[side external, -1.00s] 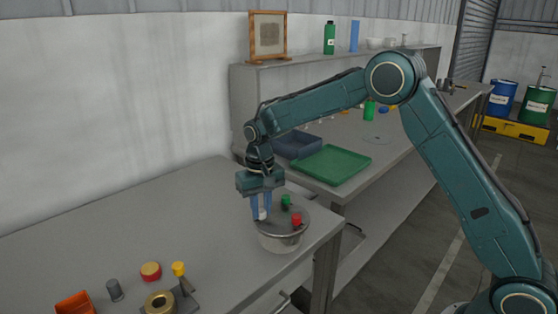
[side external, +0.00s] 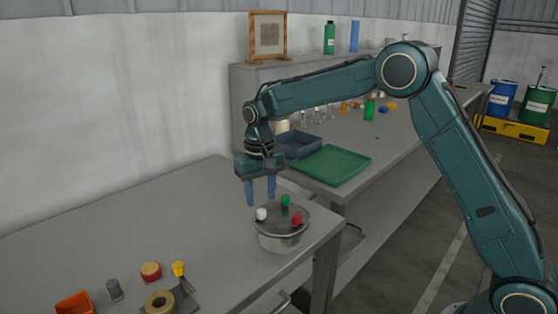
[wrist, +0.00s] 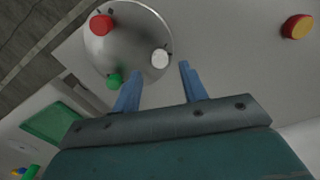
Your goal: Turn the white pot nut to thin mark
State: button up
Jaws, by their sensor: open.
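The white pot nut (side external: 262,214) sits on the lid at the left side of a round metal pot (side external: 281,241). It also shows in the wrist view (wrist: 160,58), with a small dark mark on the lid close by. A green nut (side external: 286,200) and a red nut (side external: 297,219) sit on the same lid. My gripper (side external: 261,203) is open and empty, its blue fingers pointing down above the white nut and apart from it. In the wrist view the two fingertips (wrist: 161,72) lie either side of and short of the white nut. I cannot tell thin from thick marks.
A red and yellow round piece (side external: 151,271), a grey cylinder (side external: 114,290), an orange bin (side external: 75,303) and a tape-like ring (side external: 160,303) lie at the front left. A green tray (side external: 331,164) and a blue tray (side external: 298,145) are behind the pot. The table's left middle is clear.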

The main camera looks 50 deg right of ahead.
aim_at(261, 210)
notch_tip(261, 210, up, 10)
jog(key=shift+f, duration=0.15)
dwell(0.6)
jog(key=s+d+r+n+t, duration=0.1)
jog(key=s+r, duration=0.3)
jog(key=s, duration=0.4)
jog(key=s+d+r+t, duration=0.2)
jog(key=s+r, duration=0.2)
jog(key=s, duration=0.5)
jog(key=s+f+n+t, duration=0.1)
jog(key=s+f, duration=0.1)
jog(key=s, duration=0.7)
jog(key=s+d+f+n+t, duration=0.1)
jog(key=s+f, duration=0.2)
jog(key=s, duration=0.5)
jog(key=shift+s+d+f+t, duration=0.15)
jog(key=shift+s+d+t, duration=0.1)
jog(key=shift+s+t, duration=0.1)
